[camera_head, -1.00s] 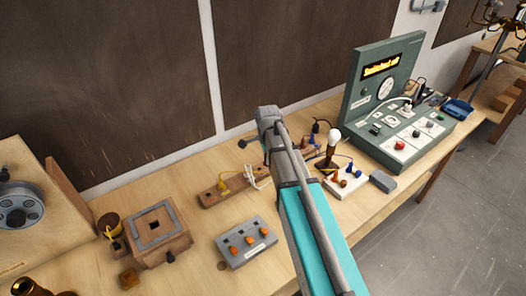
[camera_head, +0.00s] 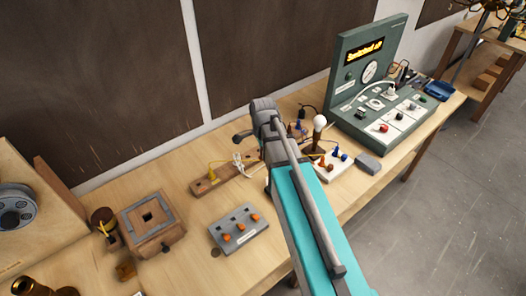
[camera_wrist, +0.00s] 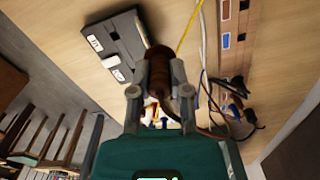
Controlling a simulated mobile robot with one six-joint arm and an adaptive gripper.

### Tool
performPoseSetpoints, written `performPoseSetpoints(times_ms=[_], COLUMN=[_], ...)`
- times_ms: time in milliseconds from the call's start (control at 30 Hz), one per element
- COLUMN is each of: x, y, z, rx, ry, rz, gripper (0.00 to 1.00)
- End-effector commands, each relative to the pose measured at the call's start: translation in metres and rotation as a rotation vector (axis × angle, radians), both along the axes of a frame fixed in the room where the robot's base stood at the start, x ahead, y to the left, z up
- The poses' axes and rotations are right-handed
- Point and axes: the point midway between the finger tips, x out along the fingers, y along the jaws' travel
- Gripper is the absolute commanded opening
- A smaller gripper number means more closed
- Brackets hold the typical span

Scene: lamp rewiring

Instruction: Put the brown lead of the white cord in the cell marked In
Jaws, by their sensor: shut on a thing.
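In the wrist view a ribbed brown cylinder, which looks like the end of the brown lead (camera_wrist: 158,55), sits between the fingers of my gripper (camera_wrist: 157,82). The gripper is shut on it. A brown wire curves from near it to the right. A dark block (camera_wrist: 118,42) with small white labels lies just left of the held piece; I cannot read the labels, so I cannot tell which cell is marked In. The white cord (camera_wrist: 201,65) runs to the right of the gripper, and also shows on a wooden strip in the head view (camera_head: 240,160). My arm hides the fingers there.
A lamp with a white bulb (camera_head: 320,122) stands right of my arm. A green panel (camera_head: 352,60) stands behind it. A grey box with orange knobs (camera_head: 239,228) is at the front. In the wrist view a strip with blue and brown marks (camera_wrist: 227,28) lies at right.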

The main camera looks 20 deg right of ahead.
Motion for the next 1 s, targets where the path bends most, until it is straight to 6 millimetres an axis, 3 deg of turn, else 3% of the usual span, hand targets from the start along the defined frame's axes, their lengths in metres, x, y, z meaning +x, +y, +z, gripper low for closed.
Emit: performPoseSetpoints(times_ms=[267,700,1000], x=[0.000,0.000,0.000], y=[0.000,0.000,0.000], z=[-0.002,-0.034,-0.033], rx=[0.000,0.000,0.000], ry=[0.000,0.000,0.000], rz=[0.000,0.000,0.000], gripper=[0.00,0.00,0.00])
